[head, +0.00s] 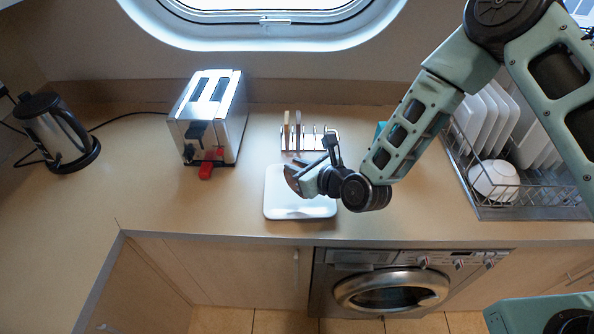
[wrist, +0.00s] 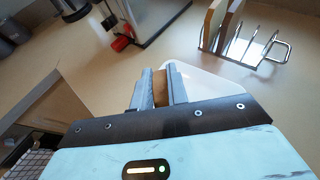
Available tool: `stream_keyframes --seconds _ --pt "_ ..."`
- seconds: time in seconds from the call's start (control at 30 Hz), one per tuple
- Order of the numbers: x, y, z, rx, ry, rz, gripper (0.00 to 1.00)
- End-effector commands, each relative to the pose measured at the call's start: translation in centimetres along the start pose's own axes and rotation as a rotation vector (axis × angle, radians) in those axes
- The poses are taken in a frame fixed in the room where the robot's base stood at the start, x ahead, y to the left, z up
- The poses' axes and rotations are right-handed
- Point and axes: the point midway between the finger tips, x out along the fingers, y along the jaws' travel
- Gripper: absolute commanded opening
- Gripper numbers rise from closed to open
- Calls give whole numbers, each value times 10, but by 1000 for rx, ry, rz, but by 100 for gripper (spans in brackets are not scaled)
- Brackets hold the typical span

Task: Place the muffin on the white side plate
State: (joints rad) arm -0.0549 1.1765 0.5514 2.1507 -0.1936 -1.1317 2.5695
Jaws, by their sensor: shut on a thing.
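The white side plate (head: 284,207) is a rounded square on the counter below the window in the head view. Its pale edge also shows behind the fingers in the wrist view (wrist: 208,83). My gripper (head: 294,178) is over the plate's upper middle in the head view. In the wrist view its two grey fingers (wrist: 161,86) are shut on a small brown piece, the muffin (wrist: 162,88). Most of the muffin is hidden between the fingers. I cannot tell whether it touches the plate.
A toast rack (head: 310,140) holding slices stands just behind the plate. A steel toaster (head: 208,115) with a red part is to the left, and a black kettle (head: 55,130) farther left. A dish rack (head: 520,190) is at the right. Counter left of the plate is clear.

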Motion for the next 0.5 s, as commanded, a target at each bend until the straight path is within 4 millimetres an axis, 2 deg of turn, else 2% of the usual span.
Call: stream_keyframes --seconds 0.2,0.5 --pt "10 1 -24 1 2 0 0" --pt "11 0 -27 1 0 -1 0"
